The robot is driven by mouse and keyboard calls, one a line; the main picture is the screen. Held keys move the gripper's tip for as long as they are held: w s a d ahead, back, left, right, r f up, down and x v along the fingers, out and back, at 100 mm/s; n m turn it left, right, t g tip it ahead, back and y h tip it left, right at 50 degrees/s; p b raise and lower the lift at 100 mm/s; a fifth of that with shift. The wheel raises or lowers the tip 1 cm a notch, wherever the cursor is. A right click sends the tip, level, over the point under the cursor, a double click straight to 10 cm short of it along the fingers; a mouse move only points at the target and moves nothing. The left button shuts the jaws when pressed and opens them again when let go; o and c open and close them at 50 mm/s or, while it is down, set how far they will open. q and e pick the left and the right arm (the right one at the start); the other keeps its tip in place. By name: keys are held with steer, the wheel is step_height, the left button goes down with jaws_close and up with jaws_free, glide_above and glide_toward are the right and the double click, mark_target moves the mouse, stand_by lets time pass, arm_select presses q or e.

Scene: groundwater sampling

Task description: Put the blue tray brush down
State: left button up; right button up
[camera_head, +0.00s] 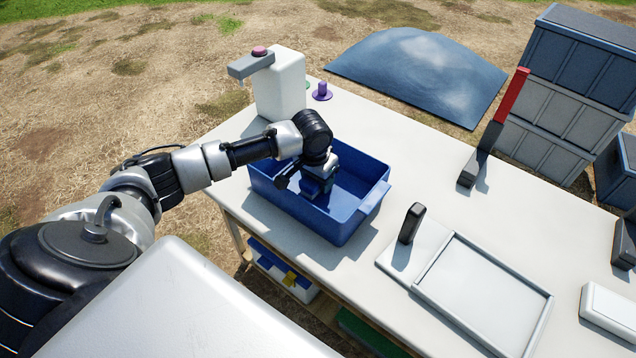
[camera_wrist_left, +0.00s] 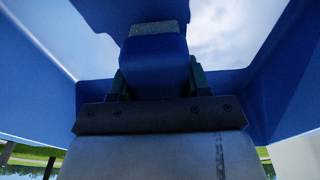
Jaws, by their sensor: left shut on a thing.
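The blue tray (camera_head: 338,228) stands on the white table, left of its middle. My left gripper (camera_head: 318,186) reaches down into the tray and is shut on the blue tray brush. In the left wrist view, the brush's blue body (camera_wrist_left: 155,65) sits between the fingers of my left gripper (camera_wrist_left: 158,86), with blue tray walls (camera_wrist_left: 285,75) on both sides. The brush's lower end is hidden in the head view, and I cannot tell whether it touches the tray floor. My right gripper is not in view.
A white dispenser (camera_head: 281,85) with a grey spout stands behind the tray, beside a small purple item (camera_head: 322,92). A white board with a framed panel (camera_head: 482,290) and black handle (camera_head: 411,222) lies to the right. A red-and-black upright tool (camera_head: 500,120) stands farther back. Table space between them is clear.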

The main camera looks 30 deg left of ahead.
arm_select(q)
steer(key=shift+f, duration=0.85)
steer(key=o, duration=1.2)
steer(key=shift+f, duration=0.15)
steer(key=r, duration=0.4)
steer(key=s+r, duration=0.1)
steer(key=r, duration=0.3)
steer(key=r+p, duration=0.1)
steer(key=r, duration=0.3)
steer(key=shift+s+r, duration=0.1)
steer(key=shift+s, duration=0.25)
